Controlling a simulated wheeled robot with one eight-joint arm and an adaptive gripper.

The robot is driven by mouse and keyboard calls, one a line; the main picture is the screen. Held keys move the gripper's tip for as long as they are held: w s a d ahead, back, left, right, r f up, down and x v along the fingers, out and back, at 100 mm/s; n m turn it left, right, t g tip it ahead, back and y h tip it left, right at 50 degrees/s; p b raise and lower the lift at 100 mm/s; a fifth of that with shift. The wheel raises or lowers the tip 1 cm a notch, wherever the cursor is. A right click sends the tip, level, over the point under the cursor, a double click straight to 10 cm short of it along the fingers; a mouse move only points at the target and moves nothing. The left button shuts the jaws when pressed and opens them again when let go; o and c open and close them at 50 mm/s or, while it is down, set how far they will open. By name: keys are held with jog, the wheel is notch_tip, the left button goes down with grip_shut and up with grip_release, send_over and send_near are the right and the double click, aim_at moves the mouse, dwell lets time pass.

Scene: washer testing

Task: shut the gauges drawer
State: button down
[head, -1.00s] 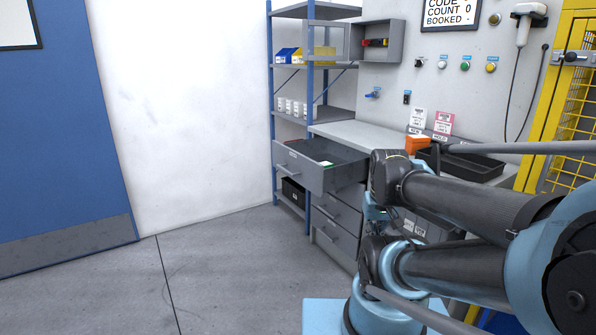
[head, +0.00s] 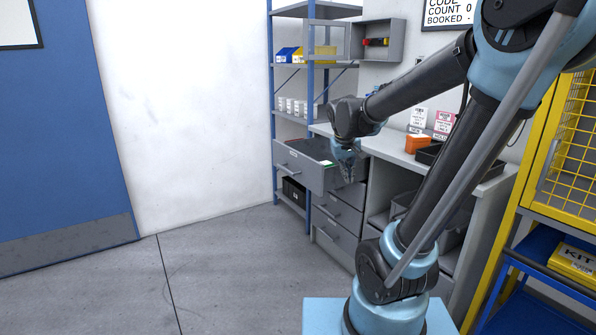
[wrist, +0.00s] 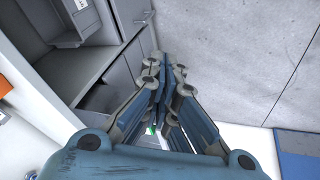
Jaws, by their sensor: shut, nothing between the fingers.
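The top drawer (head: 297,169) of the grey bench cabinet is pulled well out in the head view. It has a bar handle and a small label too small to read. A dark liner and a small white and green item show inside it. My gripper (head: 348,178) points down beside the drawer's right side in that view; I cannot tell whether it touches. In the wrist view my gripper's fingers (wrist: 164,75) are together and empty, and they hide part of what lies below.
Lower drawers (head: 338,214) beneath it are shut. A blue-framed shelf (head: 311,100) stands behind the drawer. An orange box (head: 418,144) and a dark tray (head: 428,154) sit on the bench top. A yellow mesh cage (head: 570,140) stands at right. The floor (head: 220,270) at left is clear.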

jog(key=w+a+f+n+t, duration=0.2)
jog(key=w+a+n+t, duration=0.1)
jog(key=w+a, duration=1.95)
send_near(301, 174)
notch_tip(301, 174, down, 3)
jog(key=a, duration=0.3)
jog(key=shift+w+d+f, duration=0.15)
jog(key=shift+w+d, duration=0.55)
jog(key=shift+d, duration=0.15)
jog(key=shift+w+d+f, duration=0.15)
jog(key=shift+w+d, duration=0.5)
jog(key=shift+d, duration=0.25)
